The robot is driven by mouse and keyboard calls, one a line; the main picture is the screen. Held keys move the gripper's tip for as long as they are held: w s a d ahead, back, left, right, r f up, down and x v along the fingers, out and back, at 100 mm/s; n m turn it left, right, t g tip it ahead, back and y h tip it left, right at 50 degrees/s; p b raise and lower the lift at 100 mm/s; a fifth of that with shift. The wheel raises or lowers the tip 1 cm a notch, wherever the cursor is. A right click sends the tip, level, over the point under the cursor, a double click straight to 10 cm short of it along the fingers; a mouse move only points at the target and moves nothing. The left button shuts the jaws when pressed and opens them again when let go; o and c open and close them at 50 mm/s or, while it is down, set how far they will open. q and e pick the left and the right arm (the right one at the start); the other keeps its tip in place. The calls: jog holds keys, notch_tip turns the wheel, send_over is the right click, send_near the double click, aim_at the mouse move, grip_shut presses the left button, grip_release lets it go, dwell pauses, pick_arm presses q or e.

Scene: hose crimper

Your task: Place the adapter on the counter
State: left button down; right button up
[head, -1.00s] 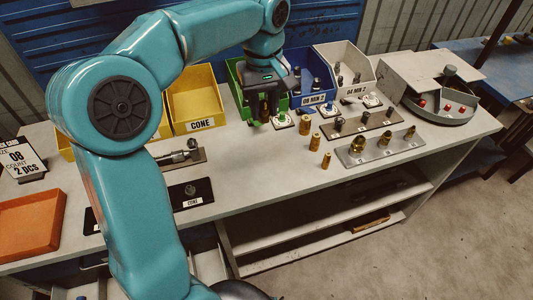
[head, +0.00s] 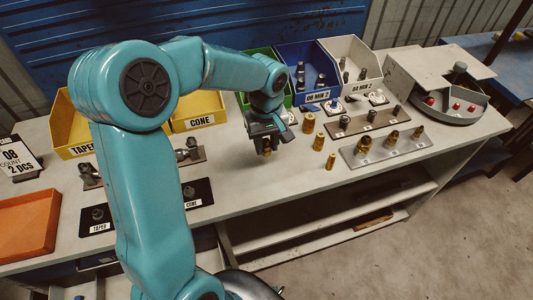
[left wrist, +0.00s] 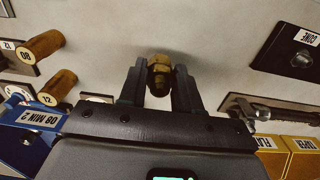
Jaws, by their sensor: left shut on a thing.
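The adapter is a small brass fitting with a hex body; it shows in the left wrist view (left wrist: 160,75) between the fingertips. The gripper points down over the grey counter (head: 290,190), in front of the green bin. I cannot tell whether the adapter touches the counter. My right gripper is not in view.
Several brass pieces (head: 319,142) stand to the right of the gripper. A black cone plate (head: 198,194) lies to the left. The counter in front of the gripper is clear.

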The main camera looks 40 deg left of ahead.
aim_at(267, 164)
pick_arm(q)
jog(key=f, duration=0.4)
jog(key=shift+w+f, duration=0.2)
jog(key=shift+f, duration=0.4)
jog(key=shift+f, duration=0.2)
jog(key=c, duration=0.8)
grip_release()
jog(key=shift+r, duration=0.1)
notch_tip(267, 164, up, 12)
jog(key=shift+r, duration=0.15)
